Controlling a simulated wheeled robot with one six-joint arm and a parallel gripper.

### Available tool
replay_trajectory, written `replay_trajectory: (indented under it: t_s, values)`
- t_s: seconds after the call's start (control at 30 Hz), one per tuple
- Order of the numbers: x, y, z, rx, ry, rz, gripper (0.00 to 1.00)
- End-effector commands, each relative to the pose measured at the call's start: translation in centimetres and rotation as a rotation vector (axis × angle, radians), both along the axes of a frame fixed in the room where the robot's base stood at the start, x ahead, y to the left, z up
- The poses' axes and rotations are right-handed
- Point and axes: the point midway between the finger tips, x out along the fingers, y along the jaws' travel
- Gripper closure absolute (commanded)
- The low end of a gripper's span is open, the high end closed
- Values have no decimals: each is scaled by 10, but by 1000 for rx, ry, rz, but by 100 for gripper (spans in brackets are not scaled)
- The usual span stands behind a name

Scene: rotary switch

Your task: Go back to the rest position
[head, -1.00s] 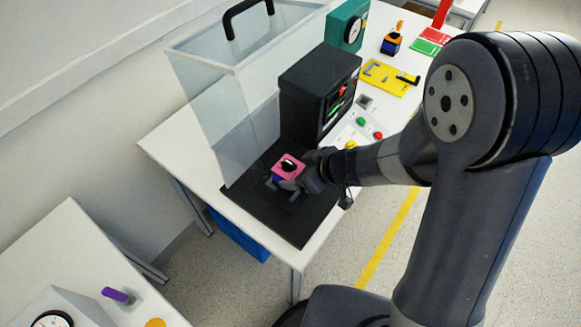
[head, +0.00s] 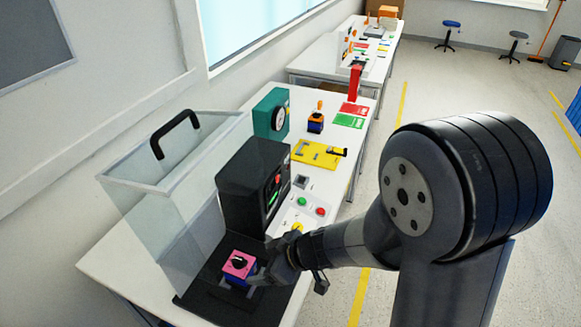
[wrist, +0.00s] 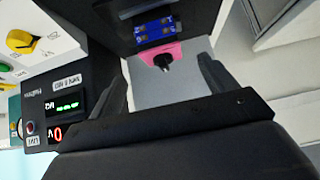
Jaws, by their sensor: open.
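The rotary switch has a pink top with a black knob (head: 239,263) on a blue body, and sits on a black base plate (head: 190,298) on the white table. My gripper (head: 262,272) is just right of the switch in the head view. In the wrist view my gripper (wrist: 165,85) is open, with its two dark fingers apart. The pink switch (wrist: 160,55) shows beyond the fingertips, between them, and nothing is held. I cannot tell the exact gap between fingers and switch.
A clear box with a black handle (head: 175,135) stands left of the black instrument (head: 250,190). A panel with buttons (head: 305,212), a yellow plate (head: 318,153) and a teal device (head: 271,115) stand farther back. The floor right of the table is open.

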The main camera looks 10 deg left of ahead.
Motion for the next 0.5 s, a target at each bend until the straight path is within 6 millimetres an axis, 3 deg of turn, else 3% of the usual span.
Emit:
replay_trajectory:
  t_s: [0.5]
  values:
    - [18, 68, -74, -2, 2, 3, 20]
